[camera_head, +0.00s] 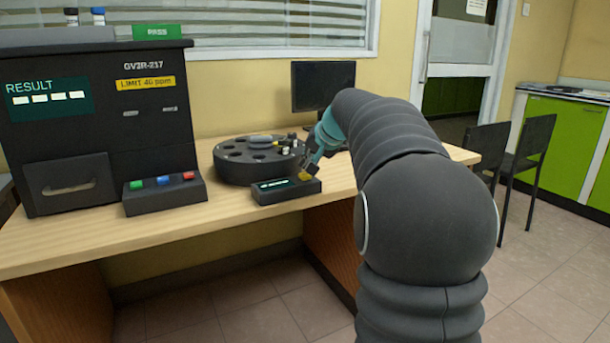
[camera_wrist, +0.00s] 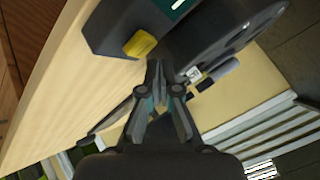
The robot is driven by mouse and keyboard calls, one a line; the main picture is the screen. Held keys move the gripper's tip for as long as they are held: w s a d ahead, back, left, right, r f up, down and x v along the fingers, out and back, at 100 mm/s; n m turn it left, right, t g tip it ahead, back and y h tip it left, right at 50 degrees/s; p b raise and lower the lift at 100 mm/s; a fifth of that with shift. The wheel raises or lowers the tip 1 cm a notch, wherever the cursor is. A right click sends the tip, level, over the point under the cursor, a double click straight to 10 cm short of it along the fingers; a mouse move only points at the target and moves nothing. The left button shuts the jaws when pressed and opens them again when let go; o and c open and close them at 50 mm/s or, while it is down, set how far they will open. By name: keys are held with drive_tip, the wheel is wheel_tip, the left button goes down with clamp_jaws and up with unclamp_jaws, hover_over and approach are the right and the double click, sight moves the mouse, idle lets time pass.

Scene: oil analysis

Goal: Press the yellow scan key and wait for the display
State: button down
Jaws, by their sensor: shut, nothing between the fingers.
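The yellow scan key (camera_wrist: 140,44) sits on the top of a small dark scanner box (camera_wrist: 112,20). In the head view the key (camera_head: 305,176) is at the right end of the box (camera_head: 272,196). The box's small display (camera_head: 273,184) shows a lit strip too small to read. My gripper (camera_wrist: 156,66) is shut and empty. Its tips are just beside the key in the wrist view; I cannot tell if they touch it. In the head view my gripper (camera_head: 313,174) is over the key's end of the box.
A round black carousel (camera_head: 232,169) stands right behind the box. A large analyser (camera_head: 60,130) reading RESULT stands at the left, with a panel of green, blue and red buttons (camera_head: 163,194). A monitor (camera_head: 318,84) is behind. The desk front (camera_head: 225,220) is clear.

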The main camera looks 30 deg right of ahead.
sight(307, 175)
drive_tip(key=shift+f, duration=0.1)
drive_tip(key=shift+f+b, duration=0.35)
drive_tip(key=shift+f+b, duration=0.45)
drive_tip(key=shift+f, duration=0.1)
idle(1.0)
drive_tip(key=shift+r, duration=0.1)
drive_tip(key=shift+r+p, duration=0.8)
drive_tip(key=shift+r, duration=0.1)
drive_tip(key=shift+r+p, duration=2.1)
drive_tip(key=shift+r, duration=0.45)
